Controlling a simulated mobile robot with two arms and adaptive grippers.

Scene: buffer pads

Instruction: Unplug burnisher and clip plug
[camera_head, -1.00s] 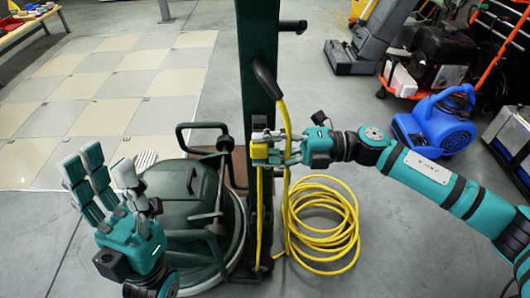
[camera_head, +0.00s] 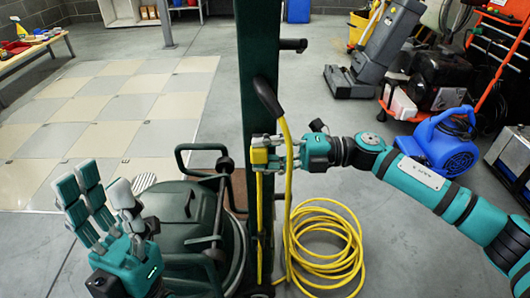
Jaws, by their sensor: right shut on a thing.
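The green burnisher (camera_head: 180,225) stands on the floor left of centre, with its dark green upright post (camera_head: 257,60) rising through the middle. A yellow plug (camera_head: 259,157) is at the post, on the end of the yellow cord. My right gripper (camera_head: 270,152) is shut on the plug, beside the post; its fingers partly hide it. The cord (camera_head: 283,120) loops over a black hook (camera_head: 267,92) and also lies in a coil (camera_head: 345,240) on the floor. My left gripper (camera_head: 92,195) is open and empty, fingers up, left of the burnisher.
A blue blower (camera_head: 445,148) stands on the floor behind my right arm. A grey floor machine (camera_head: 375,55) and a red-framed cart (camera_head: 490,60) stand at the back right. Pale floor tiles (camera_head: 120,110) lie at the left. Grey floor is clear between the coil and the blower.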

